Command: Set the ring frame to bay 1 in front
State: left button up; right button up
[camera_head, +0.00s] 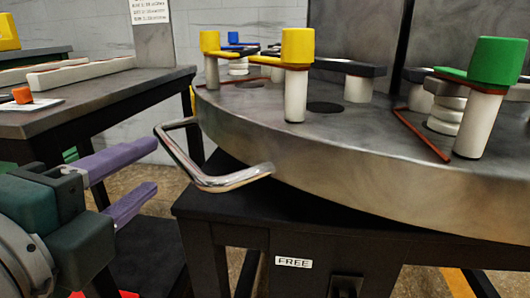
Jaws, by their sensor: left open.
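The ring frame, which I take to be the round grey metal turntable (330,158), fills the upper right on a dark stand. A bent chrome handle (232,180) sticks out from its rim toward the left. My left gripper (152,167) has two purple fingers, open and empty. In the picture its fingertips lie left of the handle and just below its outer end; no contact shows. Yellow-capped posts (297,68) and a green-capped post (483,98) stand on the turntable. No bay number is readable. My right gripper is out of view.
A dark stand (225,203) under the turntable bears a white label reading FREE (293,262). A dark side table (95,95) at the left holds pale bars and a small orange block (22,95). Floor shows between table and stand.

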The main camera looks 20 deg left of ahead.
aim_at(170, 154)
pick_arm(q)
jog(key=b+x, duration=0.1)
jog(key=x, duration=0.7)
grip_shut()
dwell(1.3)
